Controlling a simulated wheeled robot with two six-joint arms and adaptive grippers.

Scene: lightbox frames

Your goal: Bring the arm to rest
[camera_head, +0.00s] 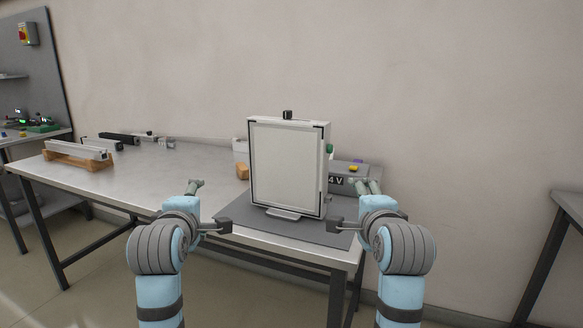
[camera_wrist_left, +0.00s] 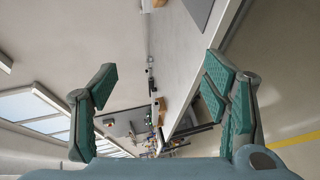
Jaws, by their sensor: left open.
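My left gripper (camera_head: 195,187) is raised over the table's front left of the lightbox, with nothing between its fingers. In the left wrist view its green-padded fingers (camera_wrist_left: 160,80) stand wide apart and empty. My right gripper (camera_head: 367,186) is at the right of the lightbox, in front of the grey power supply; its two fingers look spread, with nothing seen between them. The lightbox (camera_head: 287,165) stands upright on a dark grey mat (camera_head: 240,222), its pale panel facing me. Neither gripper appears to touch it.
A grey power supply (camera_head: 353,171) marked "4 V" stands behind right. A white bin (camera_head: 240,148) is behind the lightbox. Another bench (camera_head: 570,205) stands right.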

